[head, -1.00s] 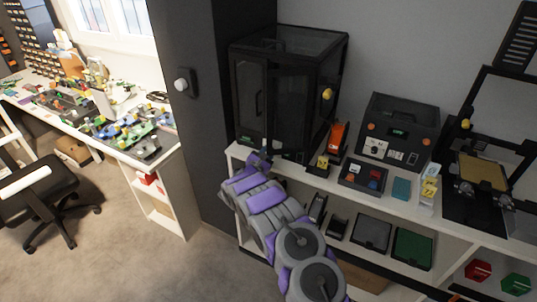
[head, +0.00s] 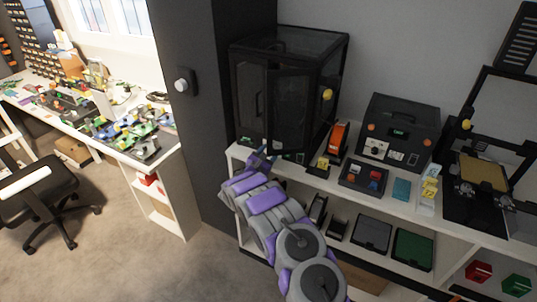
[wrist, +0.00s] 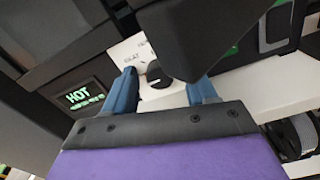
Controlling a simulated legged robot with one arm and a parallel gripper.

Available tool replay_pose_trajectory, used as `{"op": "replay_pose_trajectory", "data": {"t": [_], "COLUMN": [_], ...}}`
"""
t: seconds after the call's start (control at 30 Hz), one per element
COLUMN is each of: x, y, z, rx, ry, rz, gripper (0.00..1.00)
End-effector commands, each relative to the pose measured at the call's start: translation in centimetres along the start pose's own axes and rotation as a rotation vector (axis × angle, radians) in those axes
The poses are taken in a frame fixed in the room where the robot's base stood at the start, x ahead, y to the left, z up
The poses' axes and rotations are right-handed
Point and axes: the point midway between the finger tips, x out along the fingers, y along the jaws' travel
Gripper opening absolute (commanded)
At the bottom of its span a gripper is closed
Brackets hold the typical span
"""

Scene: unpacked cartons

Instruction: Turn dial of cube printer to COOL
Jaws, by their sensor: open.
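The cube printer (head: 318,95) is a black box with dark glass panels at the left end of the white shelf. In the wrist view, a small round black dial (wrist: 157,75) sits on a white panel with small lettering, too blurred to read surely. A dark display (wrist: 80,97) left of it reads HOT in green. My gripper (head: 262,157) is at the printer's lower front. In the wrist view its two blue fingers are open, with the dial seen between them; contact cannot be told. A dark slab (wrist: 180,35) hangs close above the right finger and hides part of the panel.
A dark printer door panel (head: 290,110) stands close above my gripper. To the right on the shelf are an orange device (head: 338,137), a button box (head: 364,178) and a black machine (head: 400,130).

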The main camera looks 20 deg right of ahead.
Motion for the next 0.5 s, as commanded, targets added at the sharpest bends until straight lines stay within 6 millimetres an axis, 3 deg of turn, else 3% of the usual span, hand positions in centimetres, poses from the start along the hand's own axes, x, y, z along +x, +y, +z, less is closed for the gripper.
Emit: {"op": "replay_pose_trajectory", "data": {"t": [0.27, 0.5], "x": [-1.7, -6.7], "y": [0.2, 0.3], "z": [0.1, 0.2], "rx": [-0.001, -0.004], "ry": [0.001, 0.000], "rz": [0.003, 0.005], "gripper": [0.56, 0.56]}}
